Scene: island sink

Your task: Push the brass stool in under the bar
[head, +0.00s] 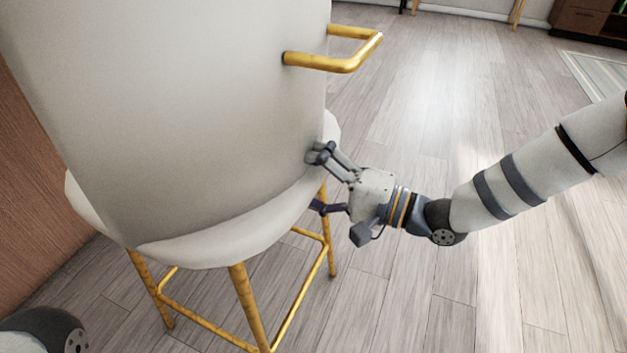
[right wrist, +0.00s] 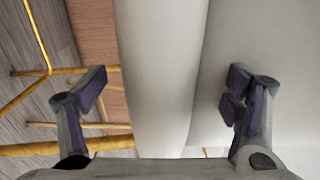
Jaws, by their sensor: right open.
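The brass stool (head: 200,120) stands large at the left in the head view, with a pale back and seat and gold legs. A brass handle (head: 340,62) sticks out of its backrest at the upper right. My right gripper (head: 318,180) is open at the right edge of the seat, one finger above the rim and one below. In the right wrist view, the pale seat edge (right wrist: 160,80) lies between the open fingers of the right gripper (right wrist: 168,95); contact cannot be told. My left gripper is not in view.
A brown wooden panel (head: 30,190) stands close at the left, beside the stool; I cannot tell whether it is the bar. Bare plank floor (head: 430,90) is open to the right and beyond. A rug (head: 600,72) and a dark cabinet (head: 585,18) are far right.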

